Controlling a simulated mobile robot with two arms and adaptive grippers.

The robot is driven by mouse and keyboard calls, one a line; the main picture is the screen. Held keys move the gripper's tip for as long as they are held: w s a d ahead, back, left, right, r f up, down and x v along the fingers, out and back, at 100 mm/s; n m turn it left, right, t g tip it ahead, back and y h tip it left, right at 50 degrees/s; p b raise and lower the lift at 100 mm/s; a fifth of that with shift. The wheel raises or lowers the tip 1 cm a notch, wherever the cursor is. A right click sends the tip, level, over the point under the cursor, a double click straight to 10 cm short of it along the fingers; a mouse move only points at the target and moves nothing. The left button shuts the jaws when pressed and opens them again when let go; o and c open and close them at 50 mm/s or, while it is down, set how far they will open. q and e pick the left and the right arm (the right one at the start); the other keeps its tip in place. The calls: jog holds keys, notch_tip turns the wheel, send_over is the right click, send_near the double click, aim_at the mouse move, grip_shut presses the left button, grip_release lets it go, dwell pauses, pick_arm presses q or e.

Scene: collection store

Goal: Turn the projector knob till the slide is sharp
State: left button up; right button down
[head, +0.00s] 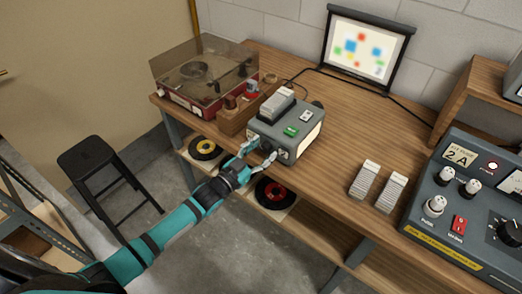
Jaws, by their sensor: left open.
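The projector (303,143) is a grey box on the wooden bench, with a green label and a stack of slides on top. My left gripper (261,156) is open at the projector's front left side, close to a dark round part there. I cannot tell whether the fingers touch the knob, which is mostly hidden or too small to make out. The screen (368,48) stands at the back of the bench. Its slide picture shows blurred patches of red, blue, green and yellow. My right gripper is not in view.
A record player (203,78) with a clear lid stands left of the projector. Two pale ribbed blocks (378,187) lie to the right, before a grey control panel (470,200). Records (274,192) sit on the shelf below. A black stool (100,170) stands at left.

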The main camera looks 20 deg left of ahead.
pick_arm(q)
jog(key=shift+c, duration=0.4)
grip_shut()
jog(key=m, duration=0.4)
jog(key=shift+o, duration=0.4)
grip_release()
